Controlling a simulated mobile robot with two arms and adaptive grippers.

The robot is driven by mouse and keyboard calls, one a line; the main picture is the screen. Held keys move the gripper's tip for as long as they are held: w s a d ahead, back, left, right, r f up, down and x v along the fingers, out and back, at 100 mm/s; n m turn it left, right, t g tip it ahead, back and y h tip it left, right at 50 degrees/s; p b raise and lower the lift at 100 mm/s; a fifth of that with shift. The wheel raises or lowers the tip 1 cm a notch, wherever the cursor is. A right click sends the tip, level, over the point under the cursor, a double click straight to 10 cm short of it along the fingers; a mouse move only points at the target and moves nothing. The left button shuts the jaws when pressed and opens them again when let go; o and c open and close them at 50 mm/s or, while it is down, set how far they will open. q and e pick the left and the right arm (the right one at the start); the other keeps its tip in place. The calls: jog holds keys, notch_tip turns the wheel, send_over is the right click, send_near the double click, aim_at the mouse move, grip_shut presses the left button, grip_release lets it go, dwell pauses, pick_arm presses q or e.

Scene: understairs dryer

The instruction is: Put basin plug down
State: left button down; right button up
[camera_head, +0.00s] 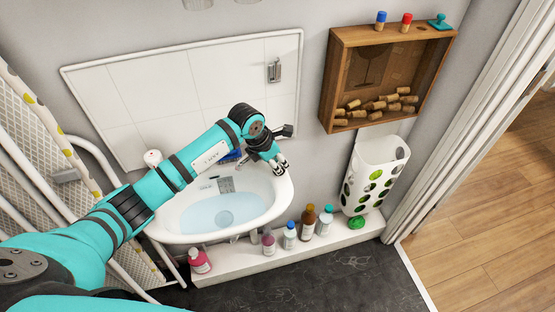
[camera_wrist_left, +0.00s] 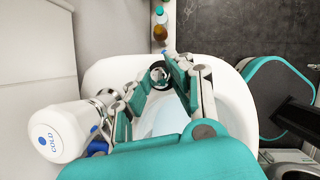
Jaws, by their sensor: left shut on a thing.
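My left gripper (camera_head: 279,166) is over the right rim of the white basin (camera_head: 171,228), with its fingers pointing down. In the left wrist view the gripper (camera_wrist_left: 172,66) is shut on a small, dark round thing with a light ring, which looks like the basin plug (camera_wrist_left: 158,75). The plug is at the fingertips over the basin's edge; its gap above the rim cannot be judged. In the head view I cannot make the plug out. The basin holds pale blue water (camera_head: 215,212). My right gripper is not in view.
A white tap marked COLD (camera_wrist_left: 58,131) is close beside the gripper. Several bottles, including a brown one (camera_head: 308,222), line the low white ledge (camera_head: 240,262). A wooden cork box (camera_head: 385,72) hangs at upper right, above a white holed bin (camera_head: 376,170).

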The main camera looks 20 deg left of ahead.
pick_arm(q)
jog(key=shift+f, duration=0.1)
jog(key=c, duration=1.2)
grip_release()
jog(key=shift+r, duration=0.2)
jog(key=shift+a+r, duration=0.2)
jog(key=shift+r, duration=0.15)
jog(key=b+v, duration=0.1)
jog(key=v, duration=1)
jog(key=shift+s+d, duration=0.1)
jog(key=shift+s, duration=0.05)
